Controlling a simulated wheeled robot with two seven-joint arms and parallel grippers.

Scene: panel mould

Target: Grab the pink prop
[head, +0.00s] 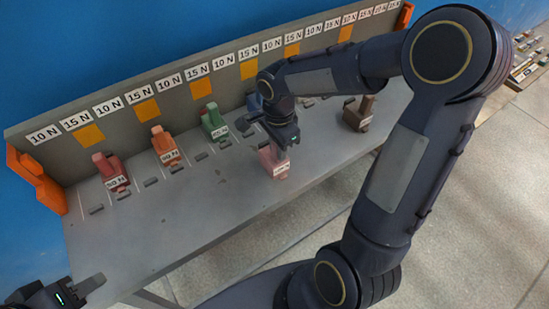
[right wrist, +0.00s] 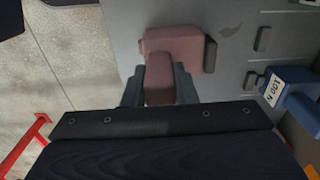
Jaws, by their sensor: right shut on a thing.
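The pink prop (head: 270,160) is near the front of the grey bench, with a white label on its front. My right gripper (head: 284,146) is above it, reaching down, and hides part of it. In the right wrist view the pink prop (right wrist: 172,45) has a wide block and a narrower part, and my right gripper (right wrist: 158,88) has one finger on each side of the narrower part, shut on it. I cannot tell whether the prop touches the bench. My left gripper (head: 70,295) is at the bottom left, away from the props, with its fingers partly cut off.
On the grey bench (head: 190,215) stand a red prop (head: 113,175), an orange prop (head: 164,148), a green prop (head: 213,125) and a brown prop (head: 358,115). A blue prop shows in the right wrist view (right wrist: 290,92). Small dark blocks sit between them. The front left of the bench is clear.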

